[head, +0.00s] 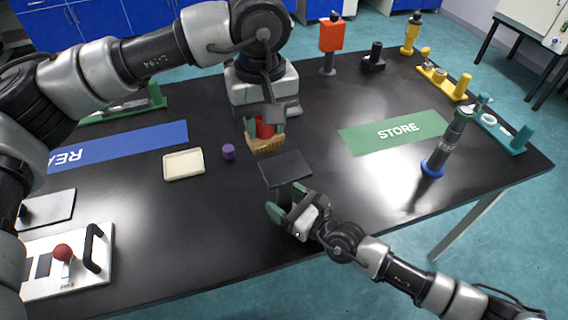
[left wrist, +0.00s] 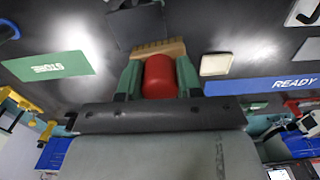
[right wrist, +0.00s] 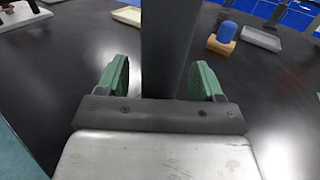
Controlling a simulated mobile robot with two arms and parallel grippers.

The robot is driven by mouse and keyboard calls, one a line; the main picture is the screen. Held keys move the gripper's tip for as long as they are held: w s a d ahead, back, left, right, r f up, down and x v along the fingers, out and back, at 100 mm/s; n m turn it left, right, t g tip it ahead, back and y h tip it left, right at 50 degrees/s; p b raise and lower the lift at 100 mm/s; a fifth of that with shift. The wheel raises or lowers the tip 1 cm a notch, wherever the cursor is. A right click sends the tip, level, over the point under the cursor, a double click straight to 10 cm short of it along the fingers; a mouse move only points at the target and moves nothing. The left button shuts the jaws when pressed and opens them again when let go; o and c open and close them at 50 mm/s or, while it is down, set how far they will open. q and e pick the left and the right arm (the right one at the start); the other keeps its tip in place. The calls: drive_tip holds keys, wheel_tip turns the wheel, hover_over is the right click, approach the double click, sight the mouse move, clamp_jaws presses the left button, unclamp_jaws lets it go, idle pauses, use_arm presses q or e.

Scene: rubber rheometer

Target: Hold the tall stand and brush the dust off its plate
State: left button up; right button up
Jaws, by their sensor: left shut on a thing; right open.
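The tall stand has a dark square plate (head: 286,168) on top, near the table's front edge; the left wrist view also shows the plate (left wrist: 138,25). Its dark column (right wrist: 167,50) rises between the fingers of my right gripper (right wrist: 166,80), with a gap on each side. That gripper (head: 287,205) is open, just in front of the plate. My left gripper (head: 264,126) is shut on the red handle (left wrist: 159,76) of a brush with a tan block (left wrist: 158,48). The brush is just behind the plate; I cannot tell whether they touch. No dust is discernible.
A beige tray (head: 183,178) and a purple knob (head: 228,152) lie left of the stand. A grey cylinder on a blue foot (head: 432,168) stands right, near the green STORE mat (head: 365,140). A white board (head: 70,285) is front left.

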drive_tip(key=v, duration=1.2)
